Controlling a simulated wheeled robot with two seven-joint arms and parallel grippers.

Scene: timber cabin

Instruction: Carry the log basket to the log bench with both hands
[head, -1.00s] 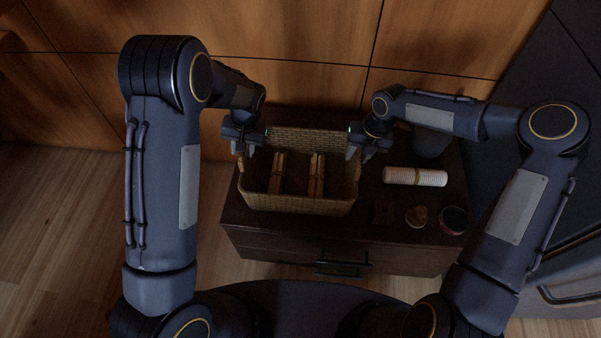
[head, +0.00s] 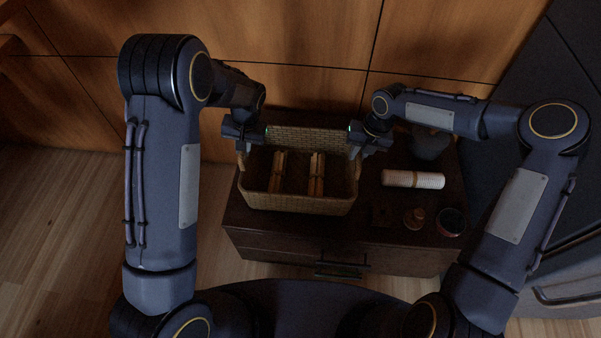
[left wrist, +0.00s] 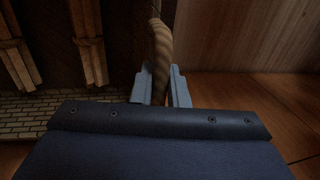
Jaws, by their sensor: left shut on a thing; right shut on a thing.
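The wicker log basket (head: 297,203) is upright over the dark wooden cabinet, with bundles of split logs (head: 278,172) inside. I cannot tell whether its base touches the cabinet top. My left gripper (head: 244,146) is shut on the basket's left handle; in the left wrist view the fingers (left wrist: 161,88) close around the rope-like handle (left wrist: 159,45). My right gripper (head: 362,150) is shut at the basket's right handle, which its fingers mostly hide. The log bench cannot be made out in these views.
On the cabinet (head: 300,238), right of the basket, lie a white ribbed roll (head: 413,179), a small brown object (head: 414,218), a round jar (head: 450,222) and a dark pot (head: 428,146). A wooden wall stands behind. Open floor (head: 60,220) lies to the left.

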